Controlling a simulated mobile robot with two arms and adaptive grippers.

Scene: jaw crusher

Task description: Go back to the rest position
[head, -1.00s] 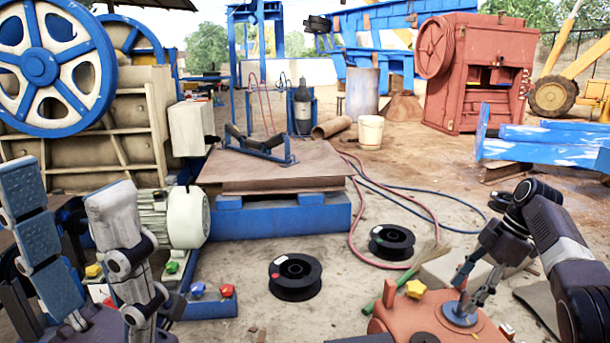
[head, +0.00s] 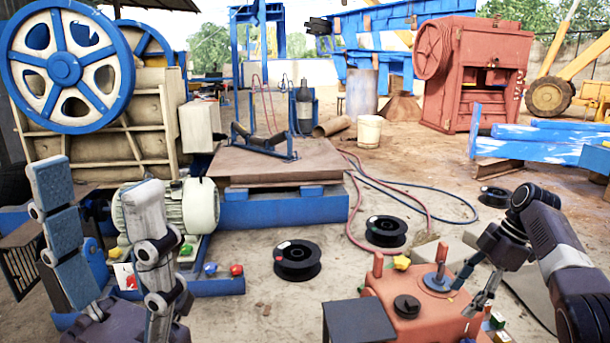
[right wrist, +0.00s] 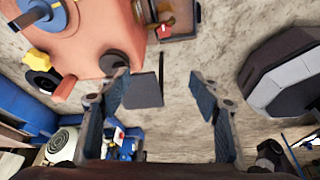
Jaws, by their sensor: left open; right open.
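My left gripper (head: 100,185) stands upright at the lower left of the head view. Its two fingers are wide apart with nothing between them. My right gripper (head: 474,302) hangs at the right edge of the orange box (head: 385,281) in the head view, pointing down. In the right wrist view its fingers (right wrist: 161,92) are apart and empty. Bare ground and a dark flat plate (right wrist: 143,90) show beyond them. The orange box also shows at the upper left there (right wrist: 95,35). It bears a blue disc (head: 437,283), a black knob (head: 406,306) and a yellow knob (head: 401,262).
A jaw crusher with a blue-rimmed flywheel (head: 66,68) stands at the left, with a motor (head: 200,204) before it. A blue-based platform (head: 285,210) is in the middle. Black spools (head: 297,260) and hoses (head: 440,219) lie on the ground.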

